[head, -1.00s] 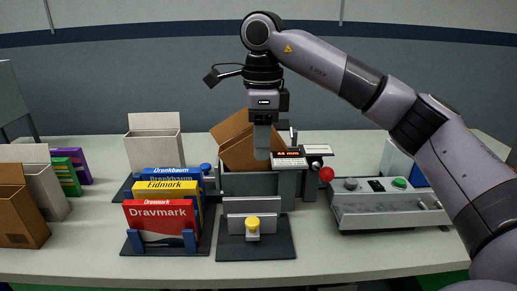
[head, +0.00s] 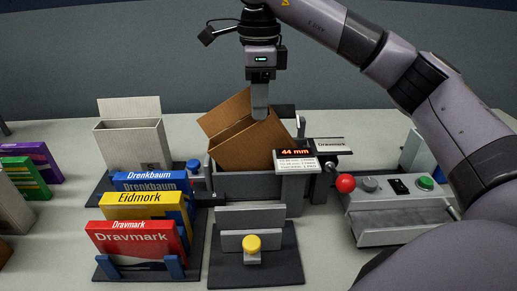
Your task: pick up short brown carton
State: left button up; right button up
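A short brown carton (head: 247,146) with an open top and a raised flap sits tilted at the grey metal holder (head: 258,187) in the middle of the table. My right gripper (head: 260,112) points down from above, its visible finger overlapping the carton's upper rim. The fingers are seen edge-on, so the gap between them is hidden, and I cannot tell whether they grip the carton wall. My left gripper is out of view. Part of another brown carton (head: 5,250) shows at the left edge.
Left of the holder stand red (head: 136,246), yellow (head: 150,209) and blue boxes in a rack, with an open pale carton (head: 131,135) behind. A display (head: 296,154), red ball (head: 345,183) and button console (head: 400,210) are at right. A yellow knob (head: 251,243) is in front.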

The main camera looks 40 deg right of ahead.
aim_at(260, 132)
jog(key=shift+s+f, duration=0.15)
jog(key=shift+f, duration=3.35)
grip_shut()
